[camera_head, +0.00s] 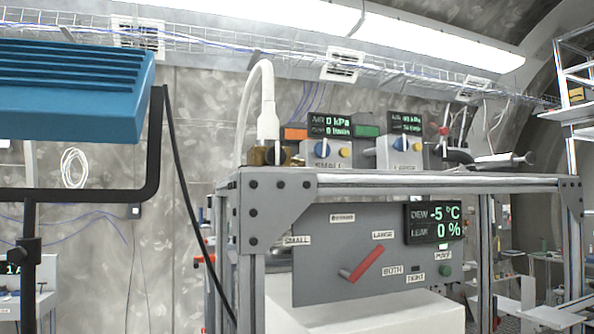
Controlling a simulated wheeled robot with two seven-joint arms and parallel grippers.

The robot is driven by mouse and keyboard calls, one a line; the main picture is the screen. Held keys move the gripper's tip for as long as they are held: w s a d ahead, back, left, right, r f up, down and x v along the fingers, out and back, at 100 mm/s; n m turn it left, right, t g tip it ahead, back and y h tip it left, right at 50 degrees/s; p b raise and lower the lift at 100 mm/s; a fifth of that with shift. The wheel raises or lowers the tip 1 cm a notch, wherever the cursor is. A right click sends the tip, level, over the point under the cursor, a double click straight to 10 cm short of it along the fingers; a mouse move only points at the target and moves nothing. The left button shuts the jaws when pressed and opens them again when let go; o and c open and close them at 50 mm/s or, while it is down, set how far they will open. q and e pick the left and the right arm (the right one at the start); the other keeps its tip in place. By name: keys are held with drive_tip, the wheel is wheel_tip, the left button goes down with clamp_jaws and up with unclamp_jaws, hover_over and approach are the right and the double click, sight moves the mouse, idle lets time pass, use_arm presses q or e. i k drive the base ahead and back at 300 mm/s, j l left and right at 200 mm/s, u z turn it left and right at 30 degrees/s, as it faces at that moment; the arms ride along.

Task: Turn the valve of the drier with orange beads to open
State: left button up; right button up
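A grey panel (325,275) on a metal frame carries a selector with a red-ended handle (366,263), slanting up right toward the label LARGE. Other labels read SMALL and BOTH. On top stand a grey box marked SMALL (325,163) and one marked LARGE (404,165), each with blue and yellow knobs. An orange strip (295,133) shows behind the SMALL box and a green strip (367,131) lies further right. I cannot make out beads in either. Neither of my grippers is in view.
A display (434,222) reads DEW -5 °C and LEAK 0 %. A white hose (252,105) arches down to a brass fitting. A grey tool-like piece (503,160) lies at the frame's top right. A blue lamp-like body (72,92) on a black bracket fills the left.

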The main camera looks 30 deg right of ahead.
sight(322, 150)
drive_tip(key=i+j+z, duration=0.1)
drive_tip(key=z, duration=0.3)
drive_tip(key=i+j+z, duration=0.5)
drive_tip(key=z, duration=0.65)
